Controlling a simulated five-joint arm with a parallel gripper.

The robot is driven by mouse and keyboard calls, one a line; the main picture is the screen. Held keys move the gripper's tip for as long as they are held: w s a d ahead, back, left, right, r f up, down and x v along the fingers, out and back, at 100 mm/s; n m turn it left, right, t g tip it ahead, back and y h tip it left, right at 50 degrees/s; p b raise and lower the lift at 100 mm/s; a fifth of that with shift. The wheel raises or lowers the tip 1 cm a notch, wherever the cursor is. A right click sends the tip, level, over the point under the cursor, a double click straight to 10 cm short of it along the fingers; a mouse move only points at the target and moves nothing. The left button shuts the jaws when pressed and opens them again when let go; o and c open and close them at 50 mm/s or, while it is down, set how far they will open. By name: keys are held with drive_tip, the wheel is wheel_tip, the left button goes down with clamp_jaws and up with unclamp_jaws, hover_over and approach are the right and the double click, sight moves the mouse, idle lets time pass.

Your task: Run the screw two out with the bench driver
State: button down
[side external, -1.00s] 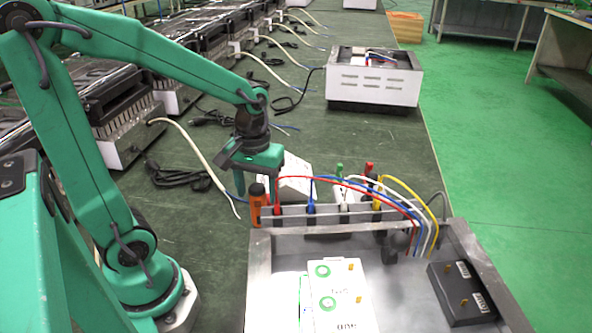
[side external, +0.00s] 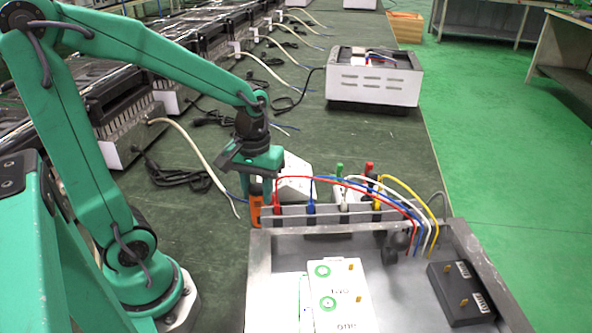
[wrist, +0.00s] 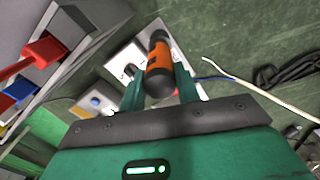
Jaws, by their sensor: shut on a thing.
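The bench driver (side external: 255,211), with an orange and black handle, stands at the left end of the tray's back rail. My gripper (side external: 260,191) is shut on its handle; the wrist view shows the driver (wrist: 158,74) between the two fingers. Its lower end is hidden. A white block (side external: 342,312) in the tray has places marked ONE and TWO, each with a green ring and a small brass screw. Screw two (side external: 350,268) is at the farther mark, and screw one (side external: 358,299) is nearer the camera.
The metal tray (side external: 290,251) has a back rail with red, blue, white and yellow plugs, whose wires arch over its right part. A black block (side external: 460,293) with brass posts lies at right. A white box (side external: 290,180) stands behind my gripper.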

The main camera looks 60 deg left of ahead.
drive_tip(key=shift+r, duration=0.15)
drive_tip(key=shift+r, duration=4.9)
wheel_tip(320, 180, up, 17)
drive_tip(key=w+d+m, duration=0.2)
drive_tip(key=d+m, duration=0.6)
drive_tip(key=d, duration=0.7)
drive_tip(key=s+d+m, duration=0.6)
drive_tip(key=d+m, duration=0.1)
drive_tip(key=d, duration=0.7)
drive_tip(key=shift+s+a+f, duration=0.15)
drive_tip(key=shift+f, duration=2.45)
